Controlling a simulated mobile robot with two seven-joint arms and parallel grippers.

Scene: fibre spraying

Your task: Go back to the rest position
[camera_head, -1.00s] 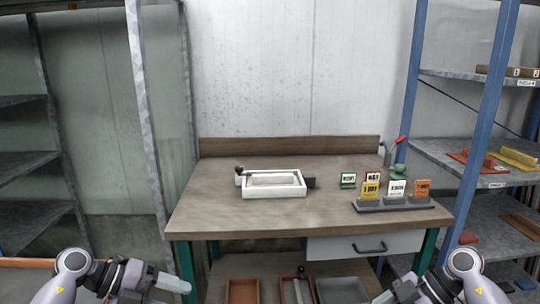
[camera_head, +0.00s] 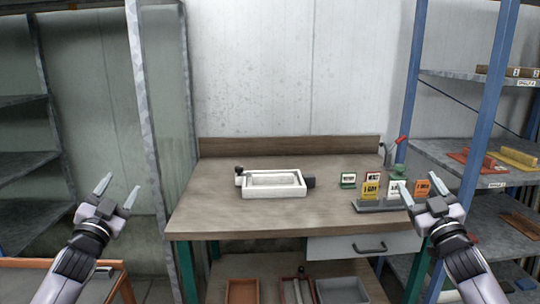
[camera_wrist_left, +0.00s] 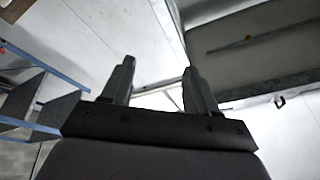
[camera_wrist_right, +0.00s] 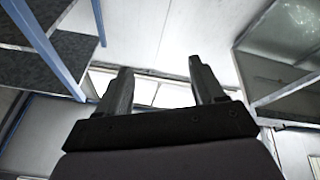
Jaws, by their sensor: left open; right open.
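My left gripper (camera_head: 117,191) is raised at the left of the head view, left of the workbench and apart from it. Its two fingers point up and stand apart with nothing between them; they also show in the left wrist view (camera_wrist_left: 157,80). My right gripper (camera_head: 420,193) is raised in front of the bench's right end, its fingers pointing up. They stand apart and empty in the right wrist view (camera_wrist_right: 161,88). In the head view it partly covers the card holder (camera_head: 380,206).
The wooden workbench (camera_head: 300,220) carries a white rectangular mould (camera_head: 273,191) and several coloured cards. Trays (camera_head: 242,291) lie on its lower shelf. A blue-framed shelf rack (camera_head: 480,140) stands at right, grey shelves (camera_head: 30,165) at left. A wooden-edged table (camera_head: 40,263) is at lower left.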

